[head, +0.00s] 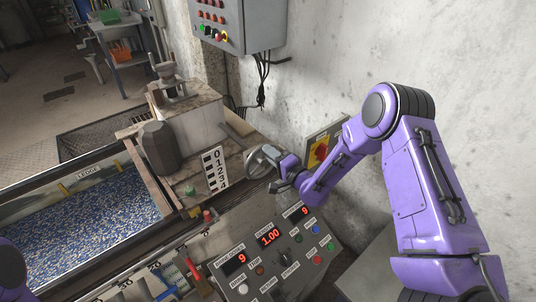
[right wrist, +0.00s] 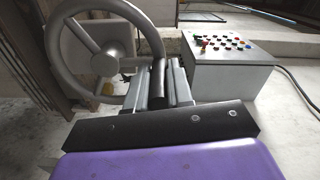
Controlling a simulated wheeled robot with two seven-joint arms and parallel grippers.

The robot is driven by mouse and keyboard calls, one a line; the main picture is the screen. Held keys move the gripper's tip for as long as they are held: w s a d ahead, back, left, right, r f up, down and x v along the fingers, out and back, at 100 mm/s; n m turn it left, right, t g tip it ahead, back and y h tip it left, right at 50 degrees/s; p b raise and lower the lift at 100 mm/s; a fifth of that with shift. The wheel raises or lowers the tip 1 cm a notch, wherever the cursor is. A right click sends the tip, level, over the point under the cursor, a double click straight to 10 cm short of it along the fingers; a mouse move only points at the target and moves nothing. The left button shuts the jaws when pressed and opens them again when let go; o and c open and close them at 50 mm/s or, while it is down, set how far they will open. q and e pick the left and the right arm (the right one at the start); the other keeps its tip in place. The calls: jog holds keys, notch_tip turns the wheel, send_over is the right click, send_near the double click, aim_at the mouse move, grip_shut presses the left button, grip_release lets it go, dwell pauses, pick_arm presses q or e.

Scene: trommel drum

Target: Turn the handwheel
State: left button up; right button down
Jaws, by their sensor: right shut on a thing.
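The grey metal handwheel (head: 253,162) stands beside the number plate (head: 216,168) marked 0 to 4, at the back of the control panel. In the right wrist view the handwheel (right wrist: 56,52) fills the upper left, with its round rim, spokes and hub showing. My right gripper (head: 277,178) is at the handwheel's right side. In the right wrist view my right gripper (right wrist: 158,88) is shut on a dark upright piece at the rim's right edge, which looks like the wheel's handle. My left gripper is out of view.
The control panel (head: 285,256) has red displays reading 9, 1.00 and 9, plus buttons. A trough of blue-grey bits (head: 80,225) lies left. A dark rounded block (head: 158,147) stands behind the number plate. A grey control box (head: 238,22) hangs on the wall.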

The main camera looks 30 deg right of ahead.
jog(key=shift+d, duration=0.1)
jog(key=c, duration=1)
grip_release()
jog(key=shift+s+d, duration=0.1)
jog(key=shift+s, duration=0.3)
jog(key=b+v, duration=0.1)
jog(key=v, duration=0.8)
jog(key=shift+s+b, duration=0.35)
